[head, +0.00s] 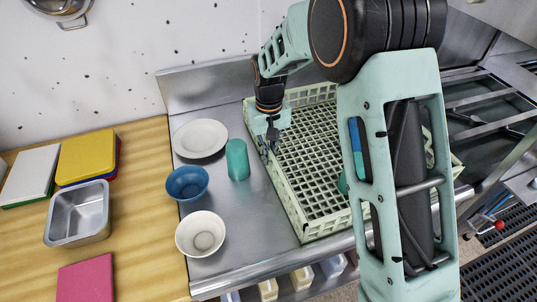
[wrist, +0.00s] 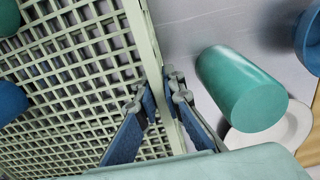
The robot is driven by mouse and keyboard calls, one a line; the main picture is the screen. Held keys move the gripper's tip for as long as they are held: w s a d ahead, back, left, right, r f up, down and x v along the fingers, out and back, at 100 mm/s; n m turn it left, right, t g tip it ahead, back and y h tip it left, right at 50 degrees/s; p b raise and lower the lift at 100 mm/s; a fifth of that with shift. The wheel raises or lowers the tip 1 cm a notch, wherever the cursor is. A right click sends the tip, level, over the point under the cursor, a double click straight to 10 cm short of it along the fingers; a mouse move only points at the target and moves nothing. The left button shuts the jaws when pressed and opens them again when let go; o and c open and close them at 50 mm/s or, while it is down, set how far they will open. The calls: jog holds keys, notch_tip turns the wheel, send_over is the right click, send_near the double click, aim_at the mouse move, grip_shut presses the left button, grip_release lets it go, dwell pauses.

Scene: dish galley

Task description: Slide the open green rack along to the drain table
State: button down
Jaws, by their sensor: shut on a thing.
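The open green rack (head: 297,207) is a pale green lattice crate on the steel counter, partly hidden behind my arm. My gripper (head: 268,145) is at its left wall. In the wrist view, my gripper (wrist: 166,92) is shut on the rack's wall (wrist: 143,35), with one finger on each side. Inside the rack are a green item (wrist: 8,18) and a blue item (wrist: 10,103), both cut off by the picture edge. I cannot tell which surface is the drain table; steel counter (head: 255,255) extends around the rack's left and front.
Left of the rack stand a teal cup (head: 237,160), a white plate (head: 200,138), a blue bowl (head: 187,183) and a white bowl (head: 201,234). A wooden counter (head: 130,220) holds a steel pan (head: 77,213) and boards. Steel rails (head: 480,100) over a dark recess lie right.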

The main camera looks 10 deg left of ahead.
jog(key=c, duration=2)
grip_release()
jog(key=shift+o, duration=0.2)
notch_tip(320, 180, up, 12)
jog(key=shift+r, duration=0.1)
